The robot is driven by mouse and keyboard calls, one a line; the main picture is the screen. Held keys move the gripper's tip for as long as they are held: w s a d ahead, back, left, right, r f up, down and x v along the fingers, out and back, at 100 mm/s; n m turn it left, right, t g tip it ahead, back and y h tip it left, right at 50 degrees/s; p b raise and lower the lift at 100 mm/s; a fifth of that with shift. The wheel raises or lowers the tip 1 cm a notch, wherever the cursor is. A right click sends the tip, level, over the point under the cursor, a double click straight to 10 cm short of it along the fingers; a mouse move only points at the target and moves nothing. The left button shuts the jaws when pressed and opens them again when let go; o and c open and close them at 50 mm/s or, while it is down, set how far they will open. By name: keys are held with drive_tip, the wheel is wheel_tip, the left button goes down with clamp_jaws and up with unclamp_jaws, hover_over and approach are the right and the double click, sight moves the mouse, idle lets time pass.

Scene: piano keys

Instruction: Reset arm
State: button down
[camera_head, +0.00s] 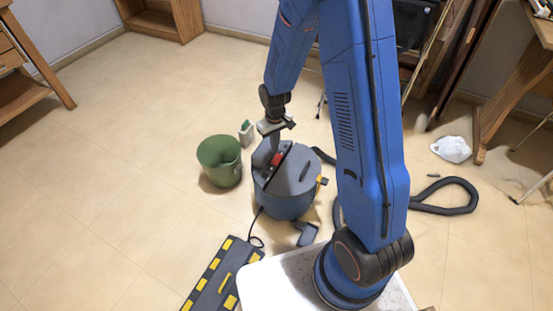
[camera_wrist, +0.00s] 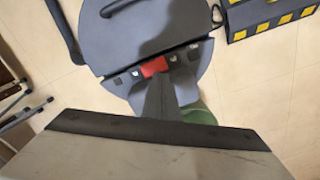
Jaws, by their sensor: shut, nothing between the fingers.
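My gripper (camera_head: 274,147) hangs from the blue arm just above the round grey-blue vacuum canister (camera_head: 286,200). Its fingers are together and hold nothing. In the wrist view the closed fingers (camera_wrist: 160,84) point at the strip on the lid (camera_wrist: 140,30), right by a red switch (camera_wrist: 155,66). The red switch also shows in the head view (camera_head: 277,159). I cannot tell whether the fingertips touch the switch or the lid. No piano keys are in view.
A green bin (camera_head: 219,165) and a small white-green carton (camera_head: 246,133) stand left of the canister. A black-and-yellow case (camera_head: 213,280) lies in front. A black hose (camera_head: 447,184) and a white bag (camera_head: 451,149) lie right. The left floor is clear.

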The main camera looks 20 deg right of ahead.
drive_tip(key=s+d+r+t, duration=0.1)
drive_tip(key=s+r, duration=0.2)
drive_tip(key=r, duration=0.5)
drive_tip(key=s+d+r+m, duration=0.1)
drive_tip(key=s+d+r, duration=0.1)
drive_tip(key=s+r, duration=0.35)
drive_tip(key=s+d+r+t, duration=0.1)
drive_tip(key=s+r, duration=0.1)
drive_tip(key=r, duration=0.8)
drive_tip(key=s+d+r+m+t, duration=0.1)
drive_tip(key=s+r, duration=0.4)
drive_tip(key=s, duration=0.4)
drive_tip(key=s+d+r+m+t, duration=0.1)
drive_tip(key=s+d+r, duration=0.1)
drive_tip(key=s+r, duration=0.4)
drive_tip(key=s, duration=0.4)
drive_tip(key=shift+s+t, duration=0.25)
drive_tip(key=shift+t, duration=0.15)
